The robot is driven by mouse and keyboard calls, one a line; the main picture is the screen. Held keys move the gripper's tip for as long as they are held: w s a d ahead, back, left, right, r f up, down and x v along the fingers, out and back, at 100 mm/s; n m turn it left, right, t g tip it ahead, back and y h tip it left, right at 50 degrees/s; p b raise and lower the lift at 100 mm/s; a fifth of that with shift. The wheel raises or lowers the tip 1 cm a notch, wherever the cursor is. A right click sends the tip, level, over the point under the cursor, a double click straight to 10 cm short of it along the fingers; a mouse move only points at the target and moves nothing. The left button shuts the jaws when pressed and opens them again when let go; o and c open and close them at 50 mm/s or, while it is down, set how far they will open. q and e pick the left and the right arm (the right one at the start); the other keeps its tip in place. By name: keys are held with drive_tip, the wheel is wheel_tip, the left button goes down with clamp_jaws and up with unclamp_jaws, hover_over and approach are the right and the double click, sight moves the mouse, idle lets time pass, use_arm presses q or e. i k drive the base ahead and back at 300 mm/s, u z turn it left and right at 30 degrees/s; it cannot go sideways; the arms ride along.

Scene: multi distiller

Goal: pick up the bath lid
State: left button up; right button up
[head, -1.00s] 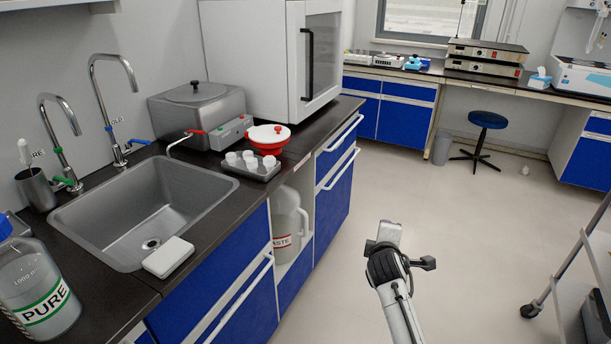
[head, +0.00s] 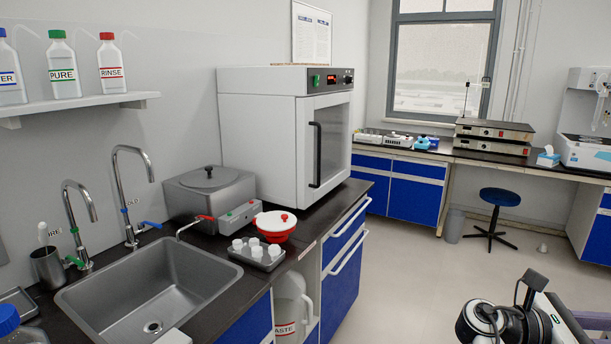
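The bath is a grey metal box (head: 222,212) on the dark counter, with a red-handled tap and a front panel with knobs. Its round grey lid (head: 203,182) lies on top, with a small dark knob in its middle. The lid looks seated flat on the bath. Part of my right arm shows at the bottom right, far from the bath over the floor side. Its black and white parts (head: 515,318) are cut by the frame edge, and I cannot make out the fingers. My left gripper is not in view.
A white oven (head: 258,130) stands close behind the bath at its right. A red pot with a white lid (head: 276,223) and a tray of white cups (head: 258,258) sit in front. The sink (head: 150,290) and two taps are at the left.

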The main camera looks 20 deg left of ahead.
sight(207, 177)
drive_tip(key=z, duration=0.6)
drive_tip(key=i, duration=2.3)
drive_tip(key=u, duration=3.7)
drive_tip(key=i, duration=1)
drive_tip(key=u, duration=0.05)
